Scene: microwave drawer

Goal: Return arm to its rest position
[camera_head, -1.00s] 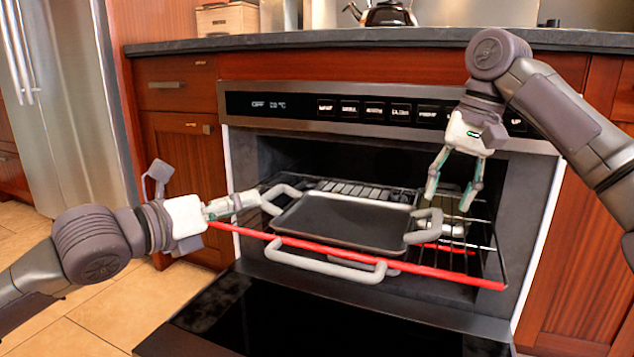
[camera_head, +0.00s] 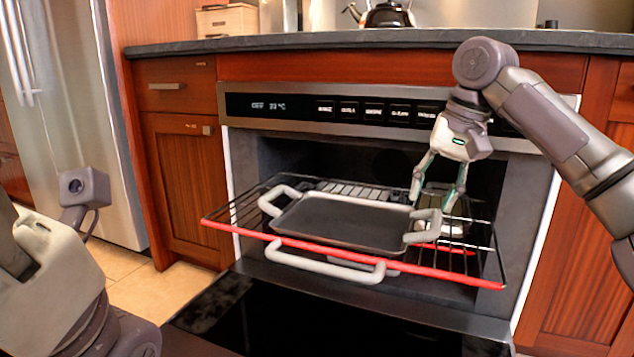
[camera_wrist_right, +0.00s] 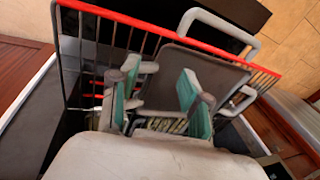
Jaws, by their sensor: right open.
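My right gripper (camera_head: 432,202) is open and points down at the right handle (camera_head: 424,226) of the dark tray (camera_head: 340,223). Its fingers are spread above or around that handle; I cannot tell whether they touch it. In the right wrist view, the open gripper (camera_wrist_right: 158,98) has its fingers over the rack and the tray's near edge. My left arm's hand end (camera_head: 50,262) fills the lower left corner of the head view, near the camera and well away from the tray. Its fingers are not visible. The tray sits flat on the pulled-out wire rack (camera_head: 225,221).
The oven door (camera_head: 300,315) is folded down in front. The rack's red front bar (camera_head: 440,275) sticks out over it. The countertop (camera_head: 380,40) overhangs the oven above, and a fridge (camera_head: 75,100) stands at the left. The floor between fridge and cabinet is clear.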

